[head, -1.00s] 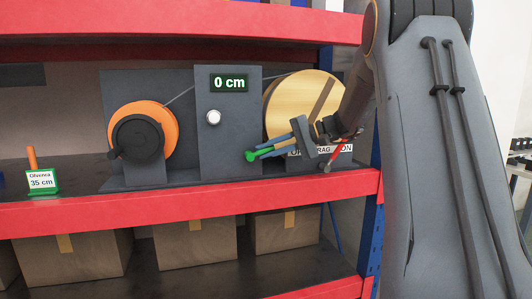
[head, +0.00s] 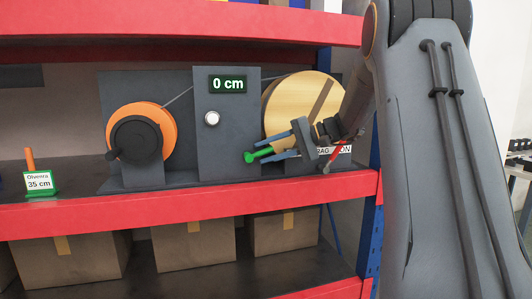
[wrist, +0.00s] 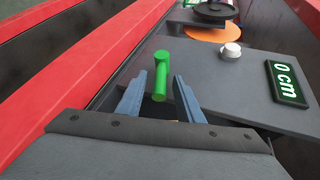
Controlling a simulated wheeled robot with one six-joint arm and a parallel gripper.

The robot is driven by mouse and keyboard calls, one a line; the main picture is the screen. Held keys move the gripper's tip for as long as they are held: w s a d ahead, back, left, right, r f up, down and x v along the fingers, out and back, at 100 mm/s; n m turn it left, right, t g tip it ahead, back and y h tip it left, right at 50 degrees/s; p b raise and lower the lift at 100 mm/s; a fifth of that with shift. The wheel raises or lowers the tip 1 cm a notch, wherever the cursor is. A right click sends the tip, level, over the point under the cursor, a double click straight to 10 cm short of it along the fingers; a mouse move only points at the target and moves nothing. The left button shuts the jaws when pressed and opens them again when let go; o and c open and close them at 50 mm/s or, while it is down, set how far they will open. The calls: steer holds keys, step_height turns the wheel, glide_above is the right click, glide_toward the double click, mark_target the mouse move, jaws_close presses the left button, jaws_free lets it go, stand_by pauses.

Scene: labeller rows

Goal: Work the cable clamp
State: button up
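The green lever (head: 259,155), which I take for the clamp handle, sticks out low at the right of the dark grey panel (head: 228,130). It also shows in the wrist view (wrist: 162,68). My gripper (head: 271,150) is open, its two blue fingers on either side of the lever's near end. The wrist view shows a gap between lever and each finger (wrist: 159,80). The display (head: 228,84) reads 0 cm. The orange reel (head: 163,117) is at left, and a cable runs from it to the panel. The large tan drum (head: 295,100) is partly hidden behind my arm.
A white round button (head: 212,118) is on the panel. A green tag holder (head: 41,190) marked 35 cm stands at the left. The red shelf edge (head: 190,211) runs below and another above. A partly covered sign (head: 330,151) and a red bar (head: 333,157) are near my gripper.

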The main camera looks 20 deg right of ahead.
steer(key=b+v, duration=0.1)
steer(key=v, duration=0.6)
steer(key=shift+s+d, duration=0.1)
